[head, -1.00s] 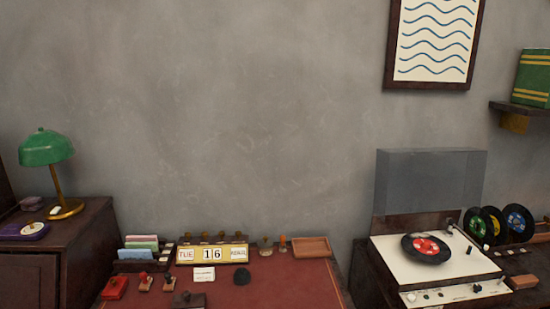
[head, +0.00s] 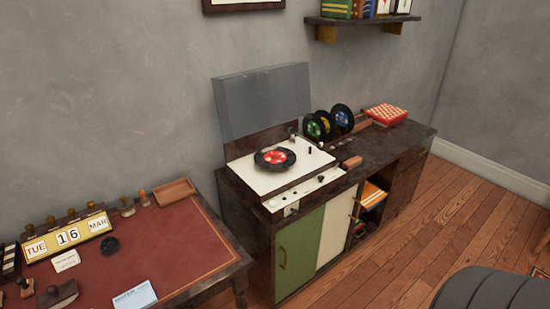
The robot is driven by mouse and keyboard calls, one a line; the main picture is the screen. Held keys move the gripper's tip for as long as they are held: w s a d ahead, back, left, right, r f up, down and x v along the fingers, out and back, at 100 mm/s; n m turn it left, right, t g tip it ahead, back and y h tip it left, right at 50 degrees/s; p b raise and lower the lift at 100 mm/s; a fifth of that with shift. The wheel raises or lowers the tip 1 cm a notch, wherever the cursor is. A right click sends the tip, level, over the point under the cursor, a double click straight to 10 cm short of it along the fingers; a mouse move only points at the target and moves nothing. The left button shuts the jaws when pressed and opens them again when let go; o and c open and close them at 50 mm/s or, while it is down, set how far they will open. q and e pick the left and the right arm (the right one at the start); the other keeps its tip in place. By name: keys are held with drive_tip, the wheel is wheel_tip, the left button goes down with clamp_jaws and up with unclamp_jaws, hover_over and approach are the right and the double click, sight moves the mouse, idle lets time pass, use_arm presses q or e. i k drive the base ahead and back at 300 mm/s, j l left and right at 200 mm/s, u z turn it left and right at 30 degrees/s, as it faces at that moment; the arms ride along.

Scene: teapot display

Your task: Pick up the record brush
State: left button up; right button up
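A small reddish-brown block (head: 352,162), which looks like the record brush, lies on the dark cabinet top, just right of the turntable's front right corner. It is too small to make out bristles. The turntable (head: 268,183) is cream white with its clear lid (head: 262,100) raised, and a black record with a red label (head: 275,159) lies on it. Neither of my grippers is in view.
The cabinet (head: 404,148) holds upright records (head: 342,118) and a red-and-white box (head: 386,115). A desk (head: 180,245) with a calendar (head: 68,236) stands left. A dark rounded seat (head: 490,290) is at lower right. Wooden floor (head: 410,260) in front of the cabinet is clear.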

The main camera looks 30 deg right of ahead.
sight(352, 163)
drive_tip(key=z, duration=1.65)
